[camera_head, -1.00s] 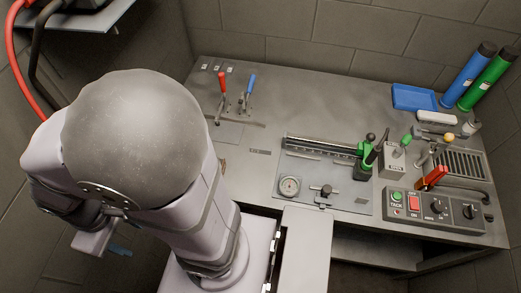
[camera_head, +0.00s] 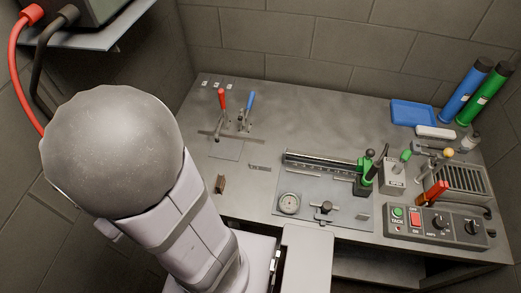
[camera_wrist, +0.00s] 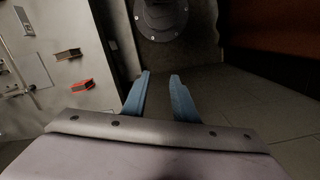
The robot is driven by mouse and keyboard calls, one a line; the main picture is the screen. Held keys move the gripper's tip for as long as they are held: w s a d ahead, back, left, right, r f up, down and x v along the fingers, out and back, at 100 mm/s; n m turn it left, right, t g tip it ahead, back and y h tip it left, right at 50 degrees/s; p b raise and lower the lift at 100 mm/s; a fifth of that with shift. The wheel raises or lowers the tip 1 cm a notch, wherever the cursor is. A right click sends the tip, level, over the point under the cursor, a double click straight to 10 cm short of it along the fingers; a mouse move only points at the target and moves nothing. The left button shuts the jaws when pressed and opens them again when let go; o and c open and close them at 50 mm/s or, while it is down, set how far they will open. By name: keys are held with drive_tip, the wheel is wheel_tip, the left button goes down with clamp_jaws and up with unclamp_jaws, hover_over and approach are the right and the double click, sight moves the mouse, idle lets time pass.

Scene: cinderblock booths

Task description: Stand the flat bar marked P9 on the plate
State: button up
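A small brown bar (camera_head: 221,184) stands out on the left part of the bench; it also seems to show in the wrist view (camera_wrist: 68,54). Beside it in the wrist view is a second, red-edged piece (camera_wrist: 83,84), which I cannot pick out in the head view. No P9 mark is readable on either. A thin flat plate (camera_head: 226,149) lies below the toggle clamps. My gripper (camera_wrist: 159,80) has two blue fingers apart with nothing between them. It is off to one side of the bars, and hidden behind my arm in the head view.
Toggle clamps with red and blue handles (camera_head: 235,112) stand behind the plate. A rail fixture (camera_head: 322,162), a control box (camera_head: 436,225), a blue tray (camera_head: 412,114) and two tubes fill the right. The bench's back middle is clear. A shelf (camera_head: 105,38) overhangs at upper left.

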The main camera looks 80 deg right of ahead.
drive_tip(key=s+d+f+m+y, duration=0.3)
drive_tip(key=s+d+f+m, duration=0.4)
drive_tip(key=s+d+m, duration=0.5)
drive_tip(key=n+h+b, duration=0.1)
drive_tip(key=n+h, duration=0.2)
drive_tip(key=n, duration=0.7)
hover_over(261, 164)
wheel_tip(261, 164, down, 3)
drive_tip(key=shift+a+t, duration=0.1)
drive_tip(key=shift+t, duration=0.3)
drive_tip(key=n, duration=0.6)
drive_tip(key=shift+f, duration=0.1)
drive_tip(key=shift+f+b, duration=2.4)
drive_tip(key=shift+f, duration=0.55)
drive_tip(key=shift+f+b, duration=0.9)
drive_tip(key=shift+f, duration=0.55)
